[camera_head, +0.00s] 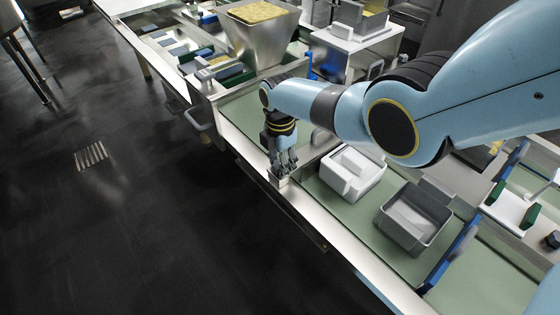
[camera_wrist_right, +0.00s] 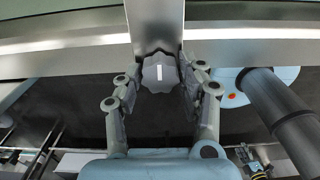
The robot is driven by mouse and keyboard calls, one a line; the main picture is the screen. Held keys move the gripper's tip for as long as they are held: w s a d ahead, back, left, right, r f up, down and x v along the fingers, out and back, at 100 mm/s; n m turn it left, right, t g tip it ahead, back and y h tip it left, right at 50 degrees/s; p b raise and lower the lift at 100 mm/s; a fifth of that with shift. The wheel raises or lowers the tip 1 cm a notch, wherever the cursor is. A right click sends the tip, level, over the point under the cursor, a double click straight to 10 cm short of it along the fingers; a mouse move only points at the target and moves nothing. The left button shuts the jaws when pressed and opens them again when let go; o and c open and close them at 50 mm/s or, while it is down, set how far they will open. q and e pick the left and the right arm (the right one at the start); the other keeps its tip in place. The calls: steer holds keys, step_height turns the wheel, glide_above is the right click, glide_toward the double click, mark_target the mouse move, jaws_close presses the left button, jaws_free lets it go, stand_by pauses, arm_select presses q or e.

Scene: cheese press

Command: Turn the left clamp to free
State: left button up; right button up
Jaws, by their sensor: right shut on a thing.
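The clamp (camera_wrist_right: 158,73) shows in the right wrist view as a grey, lobed knob with a short white line that stands upright in the picture. It sits at the end of a metal plate on the table's edge. My right gripper (camera_wrist_right: 159,85) is shut on this knob, with fingers on its left and right sides. In the head view my right gripper (camera_head: 281,170) points down at the table's front rail, and its fingers largely hide the knob. I cannot tell from these views whether this is the left clamp. My left gripper is not in view.
A white block mould (camera_head: 352,174) and an open grey tray (camera_head: 415,216) stand on the green belt (camera_head: 345,215) right of my gripper. A metal hopper (camera_head: 262,40) stands behind. A blue guide (camera_head: 452,254) crosses the belt. The dark floor (camera_head: 150,230) in front is clear.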

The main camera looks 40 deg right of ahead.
stand_by(0.3)
steer(key=o, duration=1.1)
steer(key=shift+r, duration=0.15)
step_height(320, 180, up, 12)
steer(key=shift+f, duration=0.2)
